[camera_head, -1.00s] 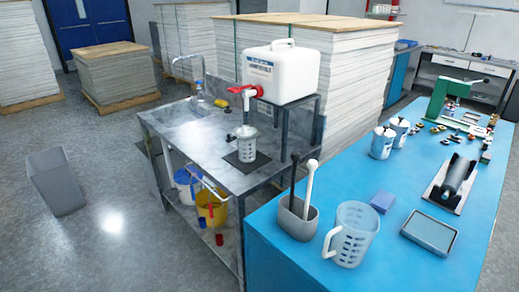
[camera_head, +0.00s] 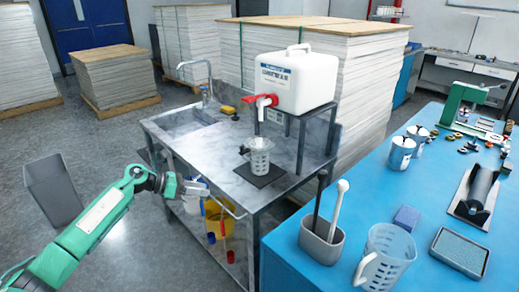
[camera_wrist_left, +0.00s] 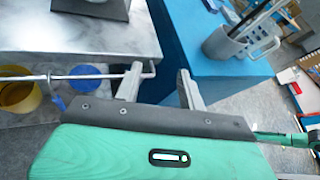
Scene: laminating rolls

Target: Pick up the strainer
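A small strainer (camera_head: 259,143) appears to sit on top of a clear measuring cup (camera_head: 260,162), with its handle sticking out to the left. The cup stands upright on a black mat (camera_head: 265,180) on the grey metal table, below a red tap. My left gripper (camera_head: 205,188) is at the table's front left edge, apart from the cup and strainer. In the left wrist view its two fingers (camera_wrist_left: 160,84) are spread with nothing between them. The strainer is not clearly visible there. My right gripper is not in view.
A white canister (camera_head: 292,80) with the red tap (camera_head: 262,102) stands on a raised stand behind the cup. A metal rail (camera_head: 228,203) runs along the table front, with a yellow bucket (camera_head: 221,218) below. The blue table (camera_head: 340,190) at right holds a grey holder (camera_head: 321,242) and a jug (camera_head: 386,258).

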